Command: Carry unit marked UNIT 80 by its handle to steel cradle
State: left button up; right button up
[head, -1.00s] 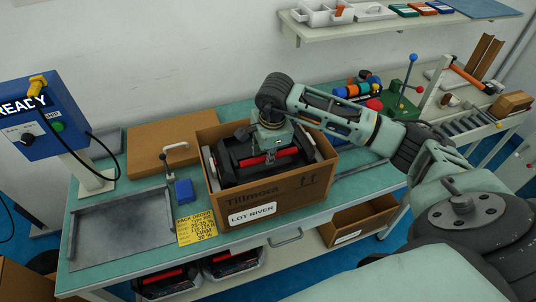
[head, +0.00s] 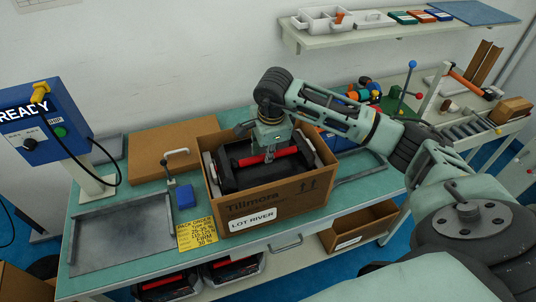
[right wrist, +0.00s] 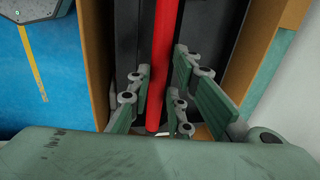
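A dark unit (head: 232,181) with a red handle (head: 284,152) sits inside an open cardboard box (head: 290,197) labelled LOT RIVER. No UNIT 80 mark is readable. My right gripper (head: 269,156) points down into the box at the middle of the handle. A flat grey metal tray with raised edges (head: 120,235), possibly the steel cradle, lies on the bench left of the box. My left gripper is out of view.
Between tray and box are a small clamp (head: 172,178), a blue block (head: 185,196) and a yellow pack order card (head: 197,233). A READY console (head: 45,128) stands at left. More red-handled units (head: 168,284) sit below. The box walls surround the unit closely.

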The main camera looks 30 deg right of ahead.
jog(key=shift+o, duration=0.8)
jog(key=shift+w+d+r, duration=0.2)
jog(key=shift+w+r, duration=0.45)
jog(key=shift+w, duration=0.15)
jog(key=shift+o, duration=1.1)
jog(key=shift+w+d+r+b, duration=0.15)
jog(key=shift+w+r+b, duration=0.2)
jog(key=shift+w, duration=0.25)
jog(key=o, duration=0.6)
jog(key=shift+w+d+b, duration=0.15)
jog(key=shift+w+b, duration=0.2)
jog(key=shift+w, duration=0.4)
jog(key=shift+c, duration=0.2)
jog(key=o, duration=0.9)
jog(key=shift+w+d+f, duration=0.1)
jog(key=shift+w+f, duration=0.05)
jog(key=shift+w, duration=0.2)
jog(key=shift+o, duration=1)
jog(key=shift+s, duration=0.15)
jog(key=r+p, duration=0.1)
jog(key=r, duration=0.1)
jog(key=s+r+p, duration=0.1)
jog(key=r+p, duration=0.1)
jog(key=r, duration=0.1)
